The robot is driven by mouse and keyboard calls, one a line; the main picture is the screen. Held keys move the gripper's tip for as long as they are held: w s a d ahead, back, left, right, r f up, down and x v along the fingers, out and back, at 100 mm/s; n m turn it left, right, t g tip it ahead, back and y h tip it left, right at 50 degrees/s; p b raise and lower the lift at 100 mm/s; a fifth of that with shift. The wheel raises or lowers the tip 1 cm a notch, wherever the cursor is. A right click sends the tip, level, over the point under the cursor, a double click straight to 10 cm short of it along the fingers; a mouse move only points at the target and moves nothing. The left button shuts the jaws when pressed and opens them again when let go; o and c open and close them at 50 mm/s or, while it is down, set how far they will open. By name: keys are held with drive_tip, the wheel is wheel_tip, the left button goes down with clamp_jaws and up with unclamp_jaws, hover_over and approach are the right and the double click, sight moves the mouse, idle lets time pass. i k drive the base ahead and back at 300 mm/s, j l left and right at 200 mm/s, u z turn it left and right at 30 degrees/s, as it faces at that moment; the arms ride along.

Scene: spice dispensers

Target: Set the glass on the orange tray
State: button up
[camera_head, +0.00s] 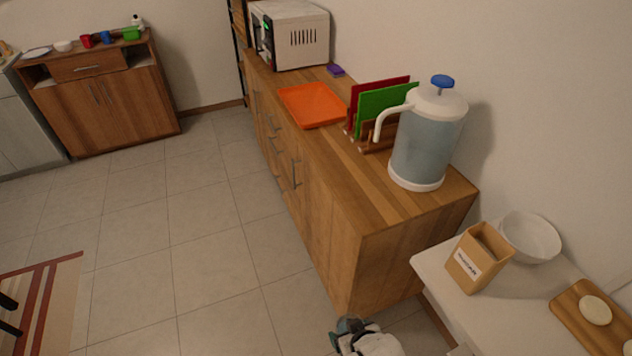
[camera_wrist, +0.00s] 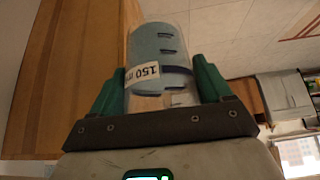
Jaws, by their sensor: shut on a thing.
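The orange tray (camera_head: 312,104) lies flat on the wooden cabinet top, between the microwave and the cutting boards, and looks empty. My gripper (camera_wrist: 159,66) has its green fingers on both sides of the glass (camera_wrist: 160,48), shut on it. The glass is clear with a bluish inside, dark marks and a white label reading 150. In the head view my gripper (camera_head: 350,325) is low at the bottom edge, in front of the cabinet's near end and well away from the tray. The glass cannot be made out clearly there.
A large water dispenser (camera_head: 428,140) with a blue knob stands on the cabinet (camera_head: 345,185). Red and green boards (camera_head: 385,100) stand in a rack beside the tray. The microwave (camera_head: 292,35) is at the far end. A white table (camera_head: 500,315) holds a box and bowl.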

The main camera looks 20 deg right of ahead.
sight(313, 105)
drive_tip(key=i+j, duration=0.2)
drive_tip(key=i, duration=0.25)
drive_tip(key=i+j+z, duration=0.1)
drive_tip(key=i+j, duration=0.15)
drive_tip(key=i, duration=0.25)
drive_tip(key=i+j, duration=0.25)
drive_tip(key=i, duration=0.2)
drive_tip(key=i+j, duration=0.25)
drive_tip(key=i, duration=0.2)
drive_tip(key=i+j+z, duration=0.1)
drive_tip(key=i+j, duration=0.15)
drive_tip(key=i, duration=0.25)
